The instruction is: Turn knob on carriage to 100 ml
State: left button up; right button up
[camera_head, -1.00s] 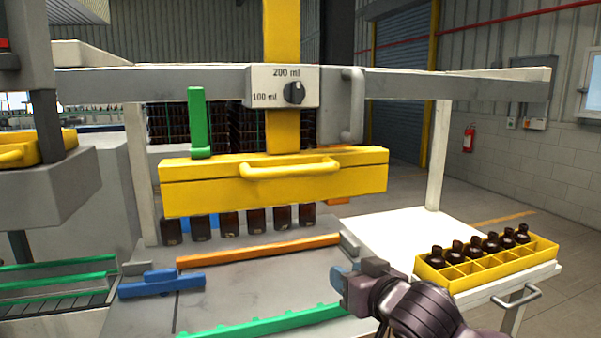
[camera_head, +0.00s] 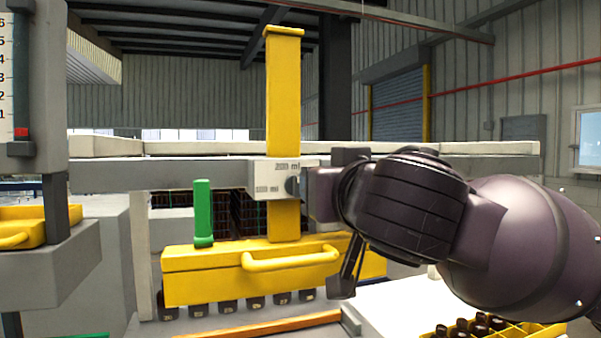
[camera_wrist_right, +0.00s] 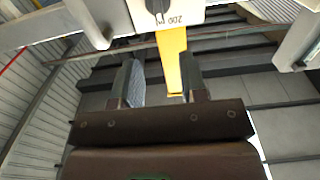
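The dark knob (camera_head: 292,187) sits on the pale label plate (camera_head: 262,177) of the carriage, with "200 ml" above it and "100 ml" to its left. In the right wrist view the knob (camera_wrist_right: 157,8) shows at the top edge, its ridge lying roughly toward the "200 ml" label (camera_wrist_right: 178,20). My right gripper (camera_wrist_right: 160,64) is open there, its two fingers apart with nothing between them. In the head view my right gripper (camera_head: 312,192) is just right of the knob and partly hides it; whether they touch is unclear. My left gripper is not in view.
A green lever (camera_head: 203,212) stands left of the plate. A grey rail (camera_head: 160,176) runs across. A yellow crate (camera_head: 520,330) of bottles is at lower right.

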aim_at(297, 186)
jog(key=p+x, duration=0.3)
jog(key=x, duration=0.7)
jog(key=shift+w, duration=0.35)
jog(key=shift+a, duration=0.1)
grip_shut()
